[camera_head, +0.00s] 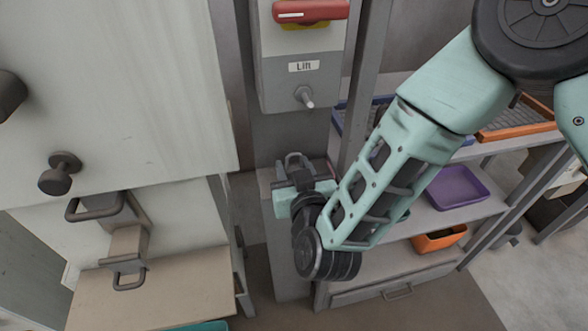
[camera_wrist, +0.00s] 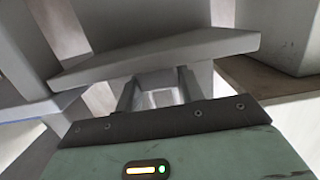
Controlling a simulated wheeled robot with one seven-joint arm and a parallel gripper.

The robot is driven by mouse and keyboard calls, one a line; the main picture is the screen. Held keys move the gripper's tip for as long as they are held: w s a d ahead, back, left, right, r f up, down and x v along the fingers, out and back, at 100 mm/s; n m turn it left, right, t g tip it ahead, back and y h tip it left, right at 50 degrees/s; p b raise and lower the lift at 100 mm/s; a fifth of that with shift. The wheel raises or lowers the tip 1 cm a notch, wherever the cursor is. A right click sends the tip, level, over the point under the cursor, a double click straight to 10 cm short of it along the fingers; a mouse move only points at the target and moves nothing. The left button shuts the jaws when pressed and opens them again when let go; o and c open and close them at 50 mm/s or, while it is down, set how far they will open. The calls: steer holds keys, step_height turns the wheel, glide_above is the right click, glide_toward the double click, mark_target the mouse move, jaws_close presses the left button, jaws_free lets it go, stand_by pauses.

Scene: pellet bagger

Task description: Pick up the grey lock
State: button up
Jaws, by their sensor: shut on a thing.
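The grey lock (camera_head: 296,161) shows in the camera_head view as a dark grey shackle standing up at my gripper, on top of a narrow grey post under the Lift box. My gripper (camera_head: 297,180) is at the lock and shut on it. The arm and wrist hide much of the lock's body. In the camera_wrist view my gripper (camera_wrist: 157,92) shows its two fingers beyond a dark edge, with a grey surface between them. I cannot make out the lock's shape there, or whether it is clear of the post.
The Lift box (camera_head: 302,80) with a red handle (camera_head: 310,11) and a toggle hangs just above. A pale cabinet (camera_head: 110,80) with knobs and latches stands at the left. A shelf at the right holds a purple tray (camera_head: 458,187) and an orange bin (camera_head: 439,239).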

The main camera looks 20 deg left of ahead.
steer(key=shift+r, duration=0.1)
steer(key=shift+s+r+b, duration=0.2)
steer(key=shift+r+b, duration=0.15)
steer(key=shift+r, duration=0.15)
step_height(320, 180, up, 6)
steer(key=shift+f+b, duration=0.25)
steer(key=shift+b, duration=0.1)
steer(key=f+p+v, duration=0.3)
steer(key=p+v, duration=0.4)
steer(key=v, duration=1.2)
steer(key=shift+s+d+r, duration=0.2)
steer(key=shift+s+d, duration=0.05)
steer(key=shift+s, duration=0.15)
